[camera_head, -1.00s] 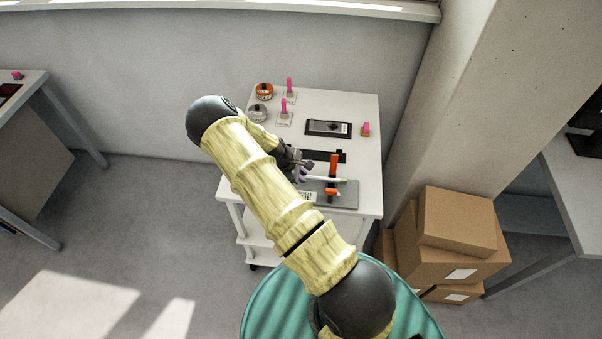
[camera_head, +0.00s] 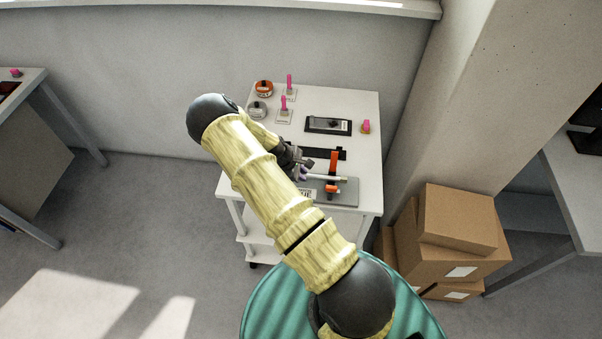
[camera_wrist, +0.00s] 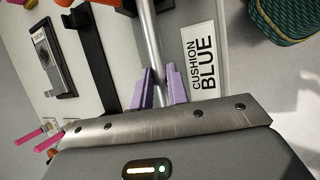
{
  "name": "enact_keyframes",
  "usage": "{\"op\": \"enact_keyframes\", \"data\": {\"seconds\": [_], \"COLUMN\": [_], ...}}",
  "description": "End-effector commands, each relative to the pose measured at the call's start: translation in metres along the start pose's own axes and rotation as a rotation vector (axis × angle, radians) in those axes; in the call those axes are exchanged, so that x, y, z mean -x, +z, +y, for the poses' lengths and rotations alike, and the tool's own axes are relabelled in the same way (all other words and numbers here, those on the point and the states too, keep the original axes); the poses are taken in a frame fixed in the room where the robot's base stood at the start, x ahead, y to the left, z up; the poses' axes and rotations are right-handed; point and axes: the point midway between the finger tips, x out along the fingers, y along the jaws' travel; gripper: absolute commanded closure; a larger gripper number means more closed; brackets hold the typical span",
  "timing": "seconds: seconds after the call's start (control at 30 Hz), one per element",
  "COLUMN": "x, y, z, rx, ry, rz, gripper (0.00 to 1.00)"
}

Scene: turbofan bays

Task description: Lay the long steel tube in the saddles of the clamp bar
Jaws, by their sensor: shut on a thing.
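The long steel tube (camera_wrist: 152,50) is between the purple fingers of my gripper (camera_wrist: 160,92) in the wrist view, and the gripper is shut on it. In the head view my gripper (camera_head: 303,170) is over the front part of the white cart, partly hidden by my arm. The clamp bar stands on a grey plate (camera_head: 350,194). I cannot tell whether the tube touches the saddles, which are too small to make out.
A "CUSHION BLUE" label (camera_wrist: 202,60) lies beside the tube. Cardboard boxes (camera_head: 455,240) stand right of the cart.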

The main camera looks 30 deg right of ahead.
Motion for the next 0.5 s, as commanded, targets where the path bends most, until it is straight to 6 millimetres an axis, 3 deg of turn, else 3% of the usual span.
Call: {"op": "enact_keyframes", "data": {"seconds": [0.5], "x": [-0.0048], "y": [-0.0025], "z": [-0.0011], "rx": [-0.002], "ry": [0.001], "rz": [0.001], "gripper": [1.00]}}
